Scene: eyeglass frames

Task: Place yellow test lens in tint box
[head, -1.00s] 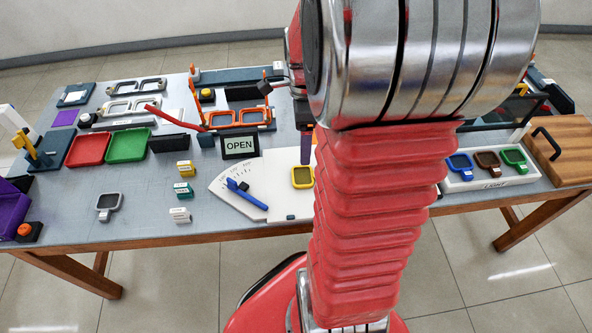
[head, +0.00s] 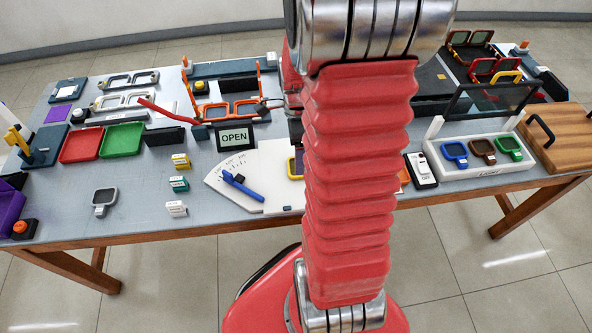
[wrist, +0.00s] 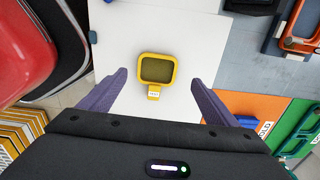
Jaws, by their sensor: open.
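The yellow test lens (wrist: 157,70), a rounded square frame with dark tinted glass and a small white-labelled tab, lies on a white board (wrist: 190,30). In the head view only the left edge of the lens (head: 291,168) shows beside my red arm. My gripper (wrist: 158,80) is open, with one purple finger on each side of the lens and wide gaps between. The lens is not held. No box is clearly marked as the tint box; a white tray (head: 432,172) at the right holds blue, brown and green lenses.
A white dial board with a blue pointer (head: 240,187) lies left of the lens. An OPEN sign (head: 234,137) stands behind. A grey lens (head: 104,199) and small labelled blocks (head: 180,184) lie further left. A wooden case (head: 562,140) is at far right.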

